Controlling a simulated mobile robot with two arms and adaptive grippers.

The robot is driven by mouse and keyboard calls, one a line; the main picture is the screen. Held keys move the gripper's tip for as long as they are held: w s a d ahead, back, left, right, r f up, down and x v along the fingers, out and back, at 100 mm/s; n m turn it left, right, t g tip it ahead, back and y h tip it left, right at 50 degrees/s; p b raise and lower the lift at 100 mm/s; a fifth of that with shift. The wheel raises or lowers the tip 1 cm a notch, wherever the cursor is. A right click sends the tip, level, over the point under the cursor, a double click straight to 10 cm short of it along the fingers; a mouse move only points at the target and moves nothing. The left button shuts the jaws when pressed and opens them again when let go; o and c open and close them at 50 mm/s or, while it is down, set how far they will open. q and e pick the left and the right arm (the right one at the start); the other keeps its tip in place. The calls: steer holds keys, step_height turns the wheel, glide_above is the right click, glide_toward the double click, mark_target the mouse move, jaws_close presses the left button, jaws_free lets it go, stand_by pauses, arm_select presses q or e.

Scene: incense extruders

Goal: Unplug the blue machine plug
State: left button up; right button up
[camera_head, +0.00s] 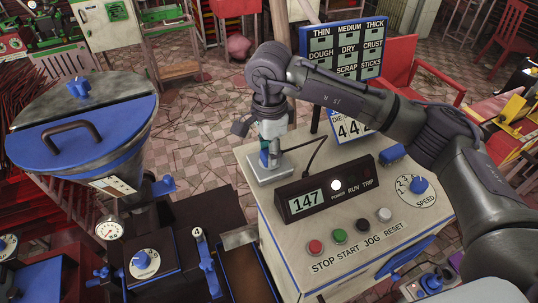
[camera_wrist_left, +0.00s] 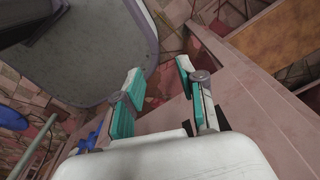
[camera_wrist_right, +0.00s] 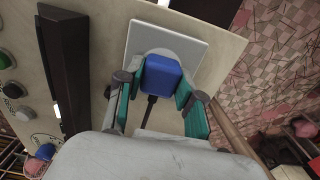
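The blue plug (camera_wrist_right: 163,72) sits on a pale grey socket plate (camera_wrist_right: 188,38) on the machine's top. In the head view the plug (camera_head: 264,158) is mostly hidden by my right gripper (camera_head: 270,145), which points down over it; the plate (camera_head: 266,177) shows below. In the right wrist view the fingers of my right gripper (camera_wrist_right: 160,85) stand apart on either side of the plug; whether the pads touch it is unclear. A black cable (camera_head: 316,155) runs from the plug. My left gripper (camera_wrist_left: 160,75) is open and empty in the left wrist view, away from the plug.
The control box with the display (camera_head: 325,192) stands right in front of the plug. Buttons (camera_head: 340,236) and a speed dial (camera_head: 420,186) are on the machine's top. A size sign (camera_head: 342,50) rises behind. A large blue-lidded hopper (camera_head: 80,120) stands at the left.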

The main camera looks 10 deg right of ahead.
jaws_close()
steer(key=shift+r+p, duration=0.95)
steer(key=shift+r, duration=2.05)
